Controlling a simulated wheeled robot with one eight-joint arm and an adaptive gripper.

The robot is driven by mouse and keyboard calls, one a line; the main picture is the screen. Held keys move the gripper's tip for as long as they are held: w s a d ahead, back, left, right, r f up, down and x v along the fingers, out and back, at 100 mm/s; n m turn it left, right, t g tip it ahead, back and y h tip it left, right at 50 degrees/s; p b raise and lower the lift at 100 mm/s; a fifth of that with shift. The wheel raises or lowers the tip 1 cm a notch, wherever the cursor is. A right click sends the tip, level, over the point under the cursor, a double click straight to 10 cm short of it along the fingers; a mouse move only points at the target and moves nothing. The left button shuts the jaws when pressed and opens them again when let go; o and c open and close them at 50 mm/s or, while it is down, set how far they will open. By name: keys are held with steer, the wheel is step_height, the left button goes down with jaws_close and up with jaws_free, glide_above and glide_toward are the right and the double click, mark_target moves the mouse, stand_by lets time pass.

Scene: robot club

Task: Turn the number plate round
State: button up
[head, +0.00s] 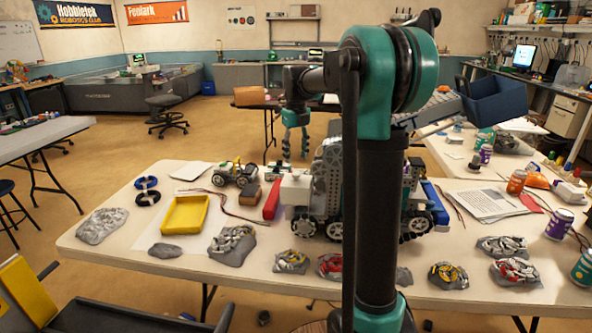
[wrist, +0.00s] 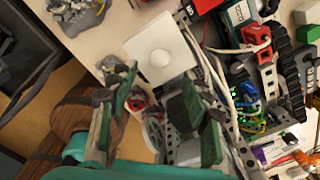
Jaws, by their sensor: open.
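No number is readable on any plate in either view. A pale, flat square piece with a round raised spot in its middle (wrist: 160,50) lies just beyond my fingertips in the wrist view. I cannot tell whether it is the number plate. A pale block (head: 295,188) stands at the left side of the big wheeled robot (head: 328,185) in the head view. My gripper (head: 294,155) hangs above it, pointing down. In the wrist view my gripper (wrist: 158,88) is open, its green-padded fingers apart with nothing held between them. My arm hides part of the big robot.
The white table (head: 110,232) carries a yellow tray (head: 185,213), a small wheeled car (head: 236,174), a red bar (head: 272,200) and several grey bags of parts along the front. A blue bin (head: 495,100) stands at the right. Wires and wheels crowd the wrist view's right side.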

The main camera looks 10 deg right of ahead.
mark_target(296, 173)
step_height(296, 173, down, 6)
steer(key=shift+f, duration=0.1)
stand_by(0.4)
jaws_close()
